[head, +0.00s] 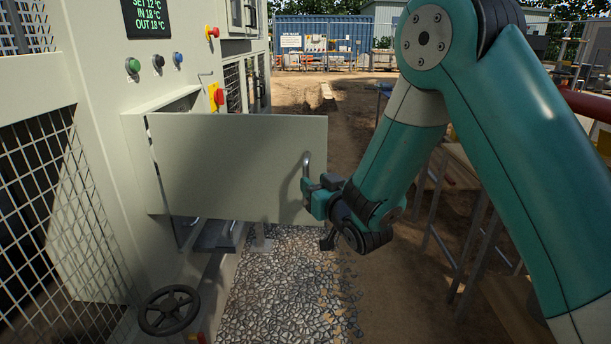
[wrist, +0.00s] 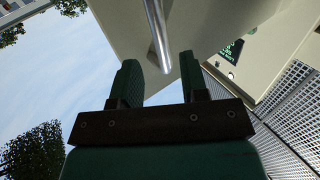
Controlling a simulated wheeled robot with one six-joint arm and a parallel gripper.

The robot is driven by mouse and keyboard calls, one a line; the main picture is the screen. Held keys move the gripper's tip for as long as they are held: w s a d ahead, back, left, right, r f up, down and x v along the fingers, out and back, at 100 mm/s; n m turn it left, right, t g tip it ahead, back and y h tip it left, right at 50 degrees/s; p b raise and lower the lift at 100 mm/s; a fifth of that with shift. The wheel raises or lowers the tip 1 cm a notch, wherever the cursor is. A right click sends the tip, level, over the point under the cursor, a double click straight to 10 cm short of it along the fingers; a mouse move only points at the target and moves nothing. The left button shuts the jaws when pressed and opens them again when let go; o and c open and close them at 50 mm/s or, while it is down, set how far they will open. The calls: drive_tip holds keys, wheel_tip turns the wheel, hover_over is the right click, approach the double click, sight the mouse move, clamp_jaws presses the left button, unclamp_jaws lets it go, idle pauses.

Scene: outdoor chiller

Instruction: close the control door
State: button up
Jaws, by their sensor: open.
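The control door (head: 235,165) is a pale flat panel on the chiller cabinet (head: 95,60). It stands swung open, with its hinge side at the left by the cabinet and its free edge at the right. A metal bar handle (head: 306,166) is near the free edge. My gripper (head: 308,187) is at the lower part of this handle. In the wrist view the handle (wrist: 158,35) comes down between the two open fingers of my gripper (wrist: 162,82). The fingers are apart, with a gap on both sides of the bar. The door (wrist: 205,25) fills the upper middle there.
A black handwheel (head: 169,311) sits low at the front left. Green, black and blue buttons and a red knob (head: 213,32) are on the cabinet above the door. Gravel (head: 290,290) lies below. A metal-legged table (head: 450,230) stands to the right behind my arm.

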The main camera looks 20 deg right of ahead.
drive_tip(key=shift+w+a+p, duration=0.25)
drive_tip(key=shift+w, duration=0.95)
drive_tip(key=shift+w+a+p, duration=0.2)
drive_tip(key=shift+w+a, duration=0.05)
drive_tip(key=shift+w, duration=0.9)
drive_tip(key=shift+c, duration=0.3)
clamp_jaws()
